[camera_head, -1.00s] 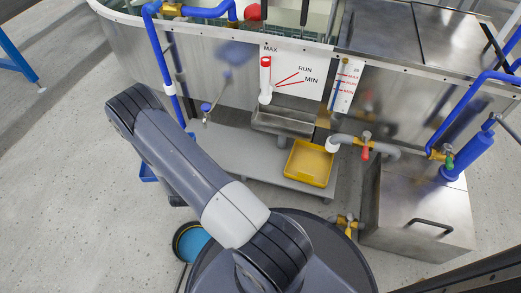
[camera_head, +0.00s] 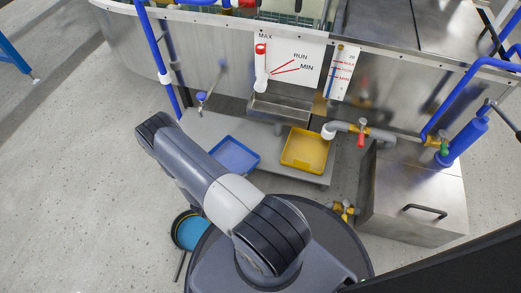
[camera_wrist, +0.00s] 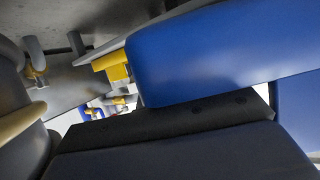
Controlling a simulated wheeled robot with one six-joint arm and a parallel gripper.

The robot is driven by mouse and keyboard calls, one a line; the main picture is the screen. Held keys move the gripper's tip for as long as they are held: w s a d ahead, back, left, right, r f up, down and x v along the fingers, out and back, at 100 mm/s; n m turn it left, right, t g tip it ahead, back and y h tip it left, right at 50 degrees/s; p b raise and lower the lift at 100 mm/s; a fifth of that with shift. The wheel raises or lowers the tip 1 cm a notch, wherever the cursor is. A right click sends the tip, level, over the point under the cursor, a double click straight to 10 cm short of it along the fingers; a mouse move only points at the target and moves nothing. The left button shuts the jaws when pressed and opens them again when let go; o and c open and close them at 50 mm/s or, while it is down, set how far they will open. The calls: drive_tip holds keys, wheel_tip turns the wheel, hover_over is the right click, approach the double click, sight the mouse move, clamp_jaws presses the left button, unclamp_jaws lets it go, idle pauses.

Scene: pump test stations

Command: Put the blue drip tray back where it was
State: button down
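The blue drip tray (camera_head: 234,155) shows in the head view just right of my forearm, over the front part of the low grey shelf (camera_head: 205,127) and left of the yellow tray (camera_head: 304,150). I cannot tell whether it touches the shelf. In the wrist view the blue tray (camera_wrist: 220,50) fills the upper right, close against a dark finger of my gripper (camera_wrist: 165,120). My gripper appears shut on the tray's edge. In the head view my gripper is hidden behind my arm.
A steel trough (camera_head: 280,108) sits behind the trays under the gauge boards. A grey pipe with a red-handled valve (camera_head: 361,135) is right of the yellow tray. A blue-lined bucket (camera_head: 190,231) stands on the floor near my base. The floor at left is clear.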

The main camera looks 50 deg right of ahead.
drive_tip(key=d+b, duration=0.1)
drive_tip(key=d, duration=0.4)
drive_tip(key=w+d+b, duration=0.1)
drive_tip(key=d, duration=0.4)
drive_tip(key=d+b, duration=0.1)
drive_tip(key=d, duration=0.4)
drive_tip(key=shift+w+d+b, duration=0.25)
drive_tip(key=shift+d+b, duration=0.1)
drive_tip(key=shift+d, duration=0.05)
drive_tip(key=f+b, duration=0.2)
drive_tip(key=f, duration=0.1)
drive_tip(key=shift+d+f, duration=0.3)
drive_tip(key=shift+d, duration=0.05)
drive_tip(key=shift+r, duration=0.1)
drive_tip(key=c, duration=1.7)
unclamp_jaws()
